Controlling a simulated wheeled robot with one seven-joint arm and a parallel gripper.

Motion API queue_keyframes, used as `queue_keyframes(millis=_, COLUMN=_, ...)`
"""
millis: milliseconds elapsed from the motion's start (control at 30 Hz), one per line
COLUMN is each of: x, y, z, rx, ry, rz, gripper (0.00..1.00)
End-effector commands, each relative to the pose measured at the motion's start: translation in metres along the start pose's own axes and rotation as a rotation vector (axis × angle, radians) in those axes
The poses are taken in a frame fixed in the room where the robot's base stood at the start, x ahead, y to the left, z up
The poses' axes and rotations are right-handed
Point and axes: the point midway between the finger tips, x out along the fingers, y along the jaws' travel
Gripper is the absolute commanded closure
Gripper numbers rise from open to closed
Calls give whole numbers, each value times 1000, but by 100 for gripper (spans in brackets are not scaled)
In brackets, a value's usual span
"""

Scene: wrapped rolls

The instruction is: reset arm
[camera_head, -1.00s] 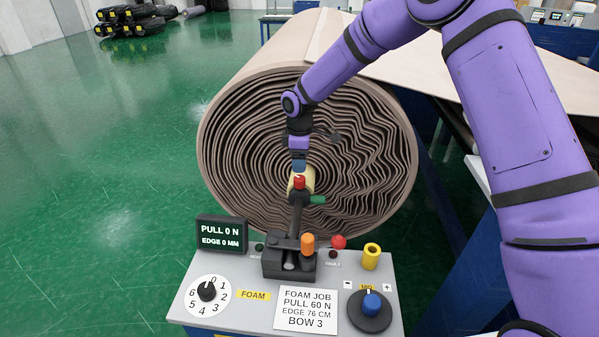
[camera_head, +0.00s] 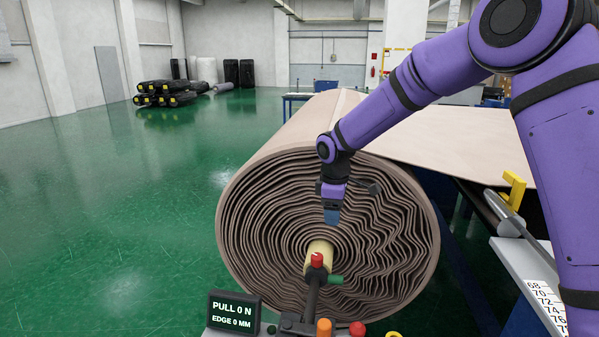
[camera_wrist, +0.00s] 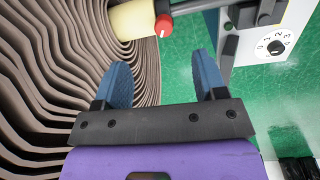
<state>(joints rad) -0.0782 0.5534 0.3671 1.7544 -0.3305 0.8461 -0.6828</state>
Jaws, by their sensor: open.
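My purple arm reaches in from the right in the head view. My gripper (camera_head: 331,214) hangs in front of the end face of a big brown wrapped roll (camera_head: 262,205), a little above the roll's pale core (camera_head: 319,253). In the wrist view my gripper (camera_wrist: 165,80) shows two blue fingers spread apart with nothing between them. The core (camera_wrist: 133,20) and its red-tipped knob (camera_wrist: 163,26) lie just beyond the fingers. I cannot tell the exact gap between fingers and roll face.
An orange knob (camera_head: 324,327) and red button (camera_head: 357,328) show there. A white dial (camera_wrist: 280,45) is at the wrist view's right. A ruler (camera_head: 548,300) lies right.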

Motion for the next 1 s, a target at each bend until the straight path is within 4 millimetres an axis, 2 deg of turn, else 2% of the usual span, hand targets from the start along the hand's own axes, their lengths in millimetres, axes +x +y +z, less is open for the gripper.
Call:
queue_keyframes(millis=33, x=-19, y=-4, z=12, rx=35, ry=-3, rz=20, gripper=35)
queue_keyframes(millis=200, x=-69, y=-21, z=50, rx=169, ry=-6, rz=70, gripper=35)
queue_keyframes(millis=500, x=-143, y=-67, z=119, rx=416, ry=16, rz=147, gripper=35)
queue_keyframes(millis=700, x=-180, y=-106, z=164, rx=588, ry=52, rz=190, gripper=35)
queue_keyframes(millis=1000, x=-216, y=-174, z=225, rx=848, ry=136, rz=233, gripper=35)
